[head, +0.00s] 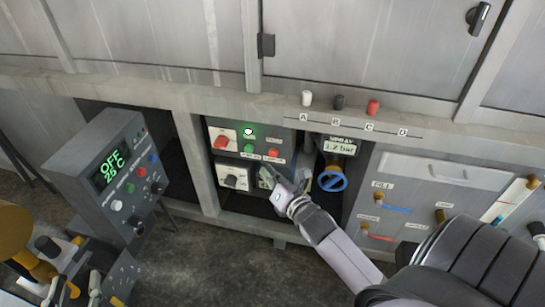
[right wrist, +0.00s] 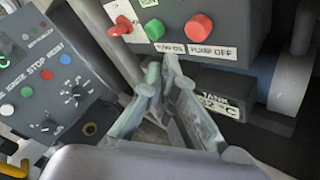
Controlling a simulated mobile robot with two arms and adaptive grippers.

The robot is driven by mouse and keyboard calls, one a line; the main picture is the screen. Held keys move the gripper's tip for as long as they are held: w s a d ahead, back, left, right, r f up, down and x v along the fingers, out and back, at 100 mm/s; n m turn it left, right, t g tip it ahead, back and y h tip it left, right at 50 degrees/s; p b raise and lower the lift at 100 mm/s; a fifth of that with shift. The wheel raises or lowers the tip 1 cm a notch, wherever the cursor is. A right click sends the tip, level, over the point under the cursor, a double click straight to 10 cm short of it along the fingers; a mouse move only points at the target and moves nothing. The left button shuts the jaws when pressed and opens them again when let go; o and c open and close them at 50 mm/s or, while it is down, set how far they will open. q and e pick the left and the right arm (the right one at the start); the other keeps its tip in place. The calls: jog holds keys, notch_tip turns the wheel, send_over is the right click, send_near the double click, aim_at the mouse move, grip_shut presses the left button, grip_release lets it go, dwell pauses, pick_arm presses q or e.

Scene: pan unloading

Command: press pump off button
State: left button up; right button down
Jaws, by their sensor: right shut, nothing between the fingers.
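The pump off button is the red round button (right wrist: 199,28) above the "PUMP OFF" label in the right wrist view. It also shows on the grey pump panel in the head view (head: 272,153). The green pump on button (right wrist: 154,30) is just left of it. My right gripper (right wrist: 162,70) is shut and empty. Its fingertips are below the two buttons, under the label strip, and appear apart from the red button. In the head view the right gripper (head: 267,177) is just below the red button. A green lamp (head: 249,131) glows above the buttons. My left gripper does not show.
A red rotary switch (head: 221,141) is left of the buttons. A box with a black knob (head: 233,177) is below. A control box reading "OFF" (head: 111,166) is at left.

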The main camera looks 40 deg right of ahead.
aim_at(273, 153)
pick_arm(q)
jog(key=shift+s+f, duration=0.15)
jog(key=shift+f, duration=0.2)
pick_arm(e)
jog(key=shift+w+d, duration=0.8)
jog(key=shift+d, duration=0.15)
dwell(0.5)
pick_arm(q)
jog(key=shift+a, duration=0.1)
jog(key=shift+s+a+f+g+y+p, duration=0.15)
jog(key=shift+s+f+g, duration=0.2)
jog(key=shift+f, duration=0.25)
jog(key=shift+s+a+f+g+y+p, duration=0.15)
jog(key=shift+s+f+g, duration=0.1)
jog(key=shift+f+g, duration=0.25)
pick_arm(e)
jog(key=shift+w+d, duration=0.3)
pick_arm(q)
jog(key=shift+w, duration=0.15)
pick_arm(e)
jog(key=shift+w+d, duration=0.2)
jog(key=shift+d, duration=0.05)
jog(key=shift+w+d, duration=0.1)
pick_arm(q)
jog(key=shift+s+f, duration=0.35)
jog(key=shift+f, duration=0.05)
